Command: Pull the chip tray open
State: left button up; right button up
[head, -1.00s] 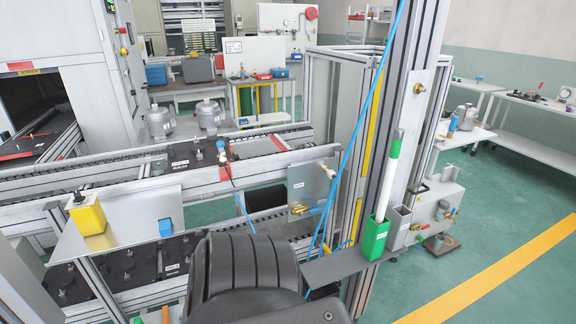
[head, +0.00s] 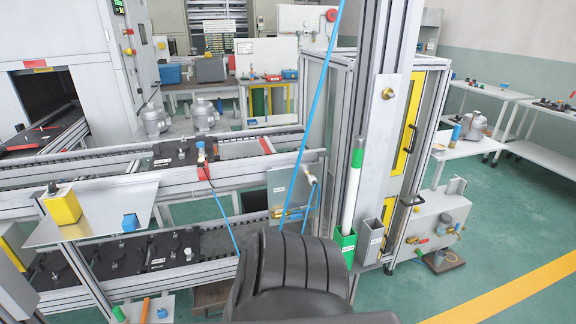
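I cannot pick out a chip tray for certain in the head view. A flat brown tray-like piece (head: 446,262) lies on the green floor under a light grey wall-side box (head: 440,228) at the right. Another brown piece (head: 210,296) shows partly under the conveyor, left of a large black ribbed shape at the bottom centre. That black shape hides what is behind it. Neither of my grippers is in view.
A metal post (head: 382,120) with a green holder (head: 345,246) stands right of centre. Conveyor rails (head: 130,190) and a shelf with a yellow block (head: 62,207) fill the left. Floor (head: 510,235) at the right is clear, with a yellow line (head: 515,280).

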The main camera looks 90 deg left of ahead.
aim_at(209, 298)
jog(key=z, duration=0.05)
jog(key=i, duration=0.4)
jog(key=u, duration=2.5)
